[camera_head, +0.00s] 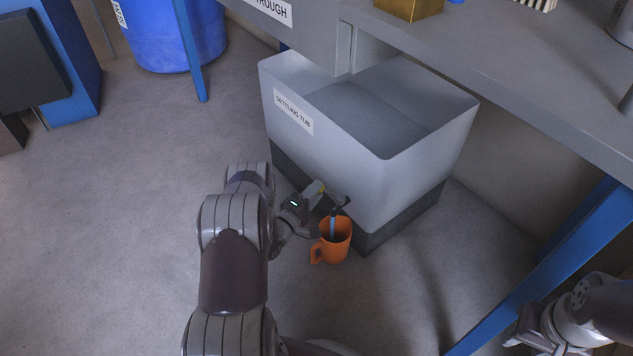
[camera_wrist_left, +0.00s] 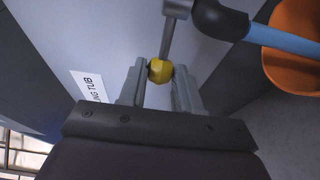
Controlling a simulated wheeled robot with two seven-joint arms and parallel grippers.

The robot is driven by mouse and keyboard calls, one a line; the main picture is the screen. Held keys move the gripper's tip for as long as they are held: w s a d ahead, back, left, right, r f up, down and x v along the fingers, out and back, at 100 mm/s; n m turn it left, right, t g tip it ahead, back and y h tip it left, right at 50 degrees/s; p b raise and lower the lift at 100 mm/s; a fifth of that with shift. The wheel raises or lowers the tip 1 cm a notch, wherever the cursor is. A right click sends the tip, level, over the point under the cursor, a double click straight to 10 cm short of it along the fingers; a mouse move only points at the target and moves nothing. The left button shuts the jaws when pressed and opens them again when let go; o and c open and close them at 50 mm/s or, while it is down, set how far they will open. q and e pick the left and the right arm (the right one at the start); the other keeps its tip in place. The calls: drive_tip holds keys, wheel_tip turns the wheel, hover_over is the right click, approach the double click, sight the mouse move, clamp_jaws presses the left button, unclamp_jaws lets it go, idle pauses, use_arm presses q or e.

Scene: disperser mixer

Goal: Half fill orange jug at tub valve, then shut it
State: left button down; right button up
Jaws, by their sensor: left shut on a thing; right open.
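The grey settling tub (camera_head: 345,165) stands on a dark base under the bench. Its dark valve spout (camera_head: 338,200) is low on the front and also shows in the left wrist view (camera_wrist_left: 220,19). A blue stream (camera_wrist_left: 285,40) runs from the spout into the orange jug (camera_head: 340,250), which is upright on the floor, handle to the left. The jug's inside shows in the left wrist view (camera_wrist_left: 292,68); its liquid level cannot be told. My left gripper (camera_head: 318,193) is shut on the yellow knob (camera_wrist_left: 160,71) of the metal valve lever. My right gripper (camera_head: 522,338) is open and empty.
The bench (camera_head: 520,75) overhangs the tub at the back right. A blue bench leg (camera_head: 545,270) slants between the tub and my right arm. A blue barrel (camera_head: 165,35) stands at the back left. The floor left of my left arm is clear.

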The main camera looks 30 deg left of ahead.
use_arm(q)
drive_tip(key=c, duration=0.8)
unclamp_jaws()
drive_tip(key=shift+s, duration=0.1)
drive_tip(key=s+p, duration=0.1)
drive_tip(key=s, duration=0.3)
drive_tip(key=s+p, duration=0.2)
drive_tip(key=s, duration=0.2)
drive_tip(key=s+a+p, duration=0.1)
drive_tip(key=s+p, duration=0.1)
drive_tip(key=s, duration=0.2)
drive_tip(key=shift+s, duration=0.3)
